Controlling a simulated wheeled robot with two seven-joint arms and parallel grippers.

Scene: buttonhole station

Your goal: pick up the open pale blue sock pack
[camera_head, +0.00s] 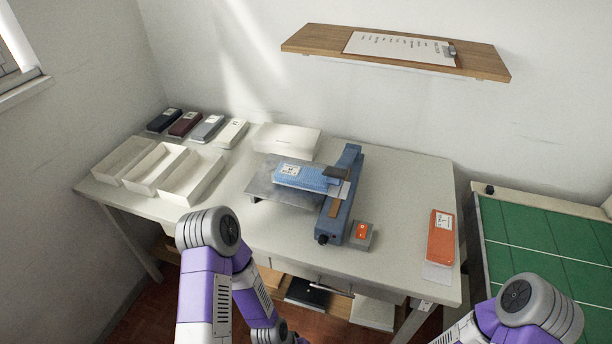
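A pale blue sock pack (301,177) with a white label lies on the metal plate of the blue machine, near the middle of the table. Its right end reaches under a dark part of the machine. Whether the pack is open cannot be made out at this size. My two arms show at the bottom of the view, the left one left of centre and the right one at the lower right. Neither gripper is in view, and no arm touches the pack.
The blue machine (342,192) stands right of centre, with a small grey box with an orange top (361,235) beside it. An orange pack (440,238) lies at the right. Open white trays (193,178) and several packs (185,124) fill the left. A shelf (310,40) hangs above.

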